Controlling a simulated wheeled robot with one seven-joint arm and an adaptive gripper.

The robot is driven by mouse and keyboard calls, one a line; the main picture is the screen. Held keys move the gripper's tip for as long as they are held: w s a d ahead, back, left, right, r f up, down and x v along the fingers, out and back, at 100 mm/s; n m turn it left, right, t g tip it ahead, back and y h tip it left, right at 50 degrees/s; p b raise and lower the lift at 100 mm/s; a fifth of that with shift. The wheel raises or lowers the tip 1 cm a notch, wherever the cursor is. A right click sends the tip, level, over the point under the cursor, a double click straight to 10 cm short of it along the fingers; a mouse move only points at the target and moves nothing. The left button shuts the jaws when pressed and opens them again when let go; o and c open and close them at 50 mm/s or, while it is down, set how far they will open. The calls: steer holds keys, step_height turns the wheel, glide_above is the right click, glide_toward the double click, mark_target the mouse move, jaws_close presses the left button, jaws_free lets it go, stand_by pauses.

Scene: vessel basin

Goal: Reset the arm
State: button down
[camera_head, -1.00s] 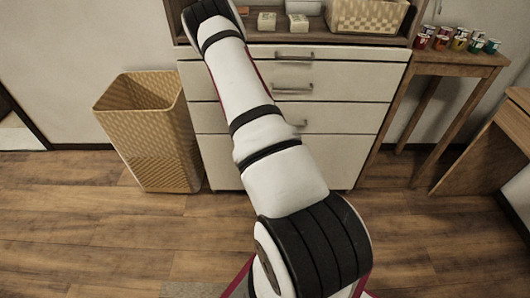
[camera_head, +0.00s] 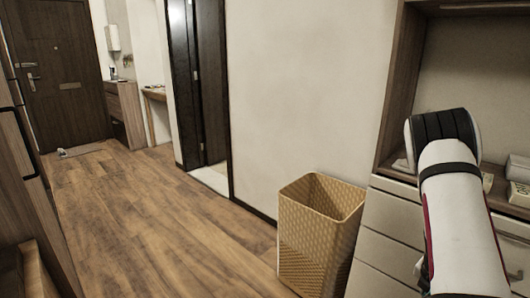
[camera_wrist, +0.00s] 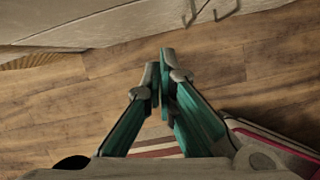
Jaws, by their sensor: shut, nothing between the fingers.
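My gripper (camera_wrist: 160,84) shows in the wrist view with its teal fingers together and nothing between them. It points down over the wooden floor (camera_wrist: 255,65), in front of a pale drawer front (camera_wrist: 70,22) with a metal handle. In the head view my white and black arm rises at the right, in front of the drawer cabinet (camera_head: 383,220). The gripper itself is out of sight in the head view.
A woven basket (camera_head: 310,240) stands on the floor left of the cabinet. A dark door frame (camera_head: 200,90) opens in the wall. Low wooden furniture (camera_head: 35,215) edges the left side.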

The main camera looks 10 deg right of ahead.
steer(key=w+a+r+m+t+h, duration=0.15)
steer(key=r+m, duration=0.25)
steer(key=r, duration=0.6)
steer(key=w+a+r+m+g+h, duration=0.1)
steer(key=a+r+m+h, duration=0.2)
steer(key=r, duration=0.8)
steer(key=s+a+r+m+y, duration=0.2)
steer(key=s+a+r+m, duration=0.45)
steer(key=a, duration=0.25)
steer(key=s+a+r+m+y, duration=0.1)
steer(key=s+a+r+m, duration=0.4)
steer(key=s+a+r, duration=0.3)
steer(key=s+a+m+g+y, duration=0.1)
steer(key=s+a+m+y, duration=0.35)
steer(key=s+a, duration=1.15)
step_height(320, 180, up, 17)
steer(key=w+t+p, duration=0.1)
steer(key=t+p, duration=0.1)
steer(key=p, duration=1.3)
steer(key=shift+w+a+n+t, duration=0.15)
steer(key=shift+a+n+t, duration=0.2)
steer(key=shift+a, duration=0.1)
